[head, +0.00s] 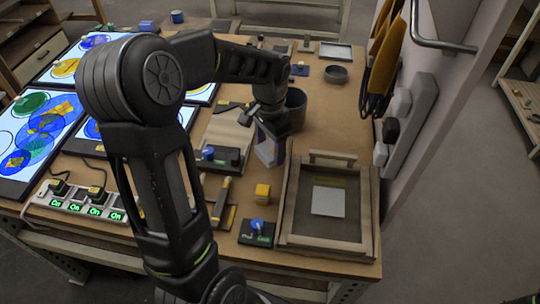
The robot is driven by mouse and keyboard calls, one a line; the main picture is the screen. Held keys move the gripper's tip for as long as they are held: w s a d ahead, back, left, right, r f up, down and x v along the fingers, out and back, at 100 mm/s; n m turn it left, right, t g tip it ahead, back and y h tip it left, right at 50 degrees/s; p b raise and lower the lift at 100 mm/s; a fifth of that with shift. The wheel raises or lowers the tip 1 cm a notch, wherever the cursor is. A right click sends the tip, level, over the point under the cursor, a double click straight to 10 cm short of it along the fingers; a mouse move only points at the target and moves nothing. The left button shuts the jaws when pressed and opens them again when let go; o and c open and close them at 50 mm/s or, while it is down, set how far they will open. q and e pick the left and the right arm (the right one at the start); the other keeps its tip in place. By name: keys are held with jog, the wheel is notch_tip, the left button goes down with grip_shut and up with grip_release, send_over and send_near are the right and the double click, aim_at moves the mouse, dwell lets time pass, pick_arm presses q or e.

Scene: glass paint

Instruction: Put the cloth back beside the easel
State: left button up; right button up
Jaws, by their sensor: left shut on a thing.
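My left gripper (274,128) is above the middle of the table, shut on a pale white and bluish piece (266,152) that looks like the cloth. It hangs below the fingers, partly hidden by them. I cannot tell whether its lower edge touches the table. A wooden frame with a raised border (367,213), which may be the easel, is at the front right, to the right of and nearer than the gripper. A light grey sheet (328,202) lies inside it. My right gripper is not in view.
A dark cup (296,104) stands just behind the gripper. A yellow block (262,193) and a blue-knobbed box (257,231) are left of the frame. Lit panels (36,138) and a power strip (82,205) are at the left. A wall with hanging gloves (384,55) borders the right.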

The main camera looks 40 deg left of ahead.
aim_at(270, 149)
pick_arm(q)
jog(key=shift+f, duration=1.85)
jog(key=shift+f, duration=0.1)
jog(key=o, duration=1.2)
jog(key=shift+c, duration=0.2)
notch_tip(270, 149, up, 12)
jog(key=shift+r, duration=0.15)
